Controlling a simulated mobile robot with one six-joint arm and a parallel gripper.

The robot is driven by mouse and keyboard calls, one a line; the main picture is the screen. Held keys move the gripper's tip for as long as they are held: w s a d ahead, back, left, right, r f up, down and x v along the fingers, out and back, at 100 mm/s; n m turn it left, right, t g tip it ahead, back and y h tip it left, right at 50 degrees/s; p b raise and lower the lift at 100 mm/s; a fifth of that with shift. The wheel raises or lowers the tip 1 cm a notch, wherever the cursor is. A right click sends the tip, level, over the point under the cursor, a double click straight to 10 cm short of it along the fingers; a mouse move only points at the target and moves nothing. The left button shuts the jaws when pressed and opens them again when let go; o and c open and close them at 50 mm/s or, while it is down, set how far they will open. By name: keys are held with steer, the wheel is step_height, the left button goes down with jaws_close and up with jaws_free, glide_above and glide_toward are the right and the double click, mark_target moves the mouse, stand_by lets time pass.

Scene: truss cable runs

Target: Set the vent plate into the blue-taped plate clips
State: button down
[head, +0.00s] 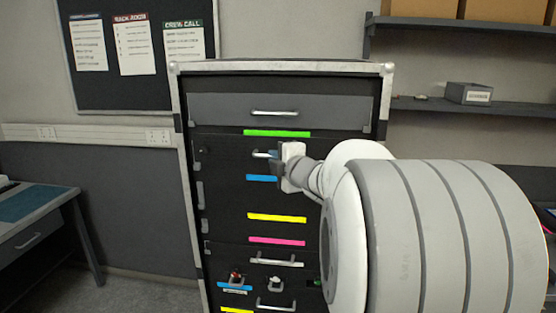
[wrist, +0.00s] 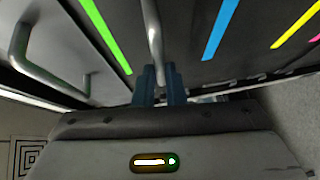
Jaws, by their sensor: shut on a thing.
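My gripper (head: 277,157) is at the front of the black rack, between a green tape strip and a blue tape strip (head: 261,178). Its dark blue-grey fingers (wrist: 158,84) are shut on a silver bar handle (wrist: 152,38) in the wrist view. The handle's left end (head: 261,153) shows beside the fingers in the head view. The handle stands out from a dark panel, and I cannot tell whether this panel is the vent plate. The blue strip also shows in the wrist view (wrist: 220,28). No clips can be made out; my gripper and wrist hide part of the panel.
A grey drawer (head: 230,110) is above the green tape (head: 277,133). Yellow (head: 277,218) and pink (head: 277,241) strips lie below. Lower down are more handles, small fittings and another blue strip (head: 234,286). A desk (head: 40,225) stands left and shelves (head: 460,107) hang right.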

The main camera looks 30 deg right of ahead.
steer(key=shift+f+b, duration=1)
steer(key=shift+b, duration=0.35)
stand_by(2.1)
steer(key=c, duration=1.7)
jaws_free()
steer(key=shift+w+d+f, duration=0.1)
steer(key=shift+d, duration=0.05)
steer(key=o, duration=0.3)
steer(key=s+a, duration=0.4)
steer(key=s, duration=0.9)
steer(key=shift+s+r, duration=0.35)
steer(key=shift+r, duration=0.1)
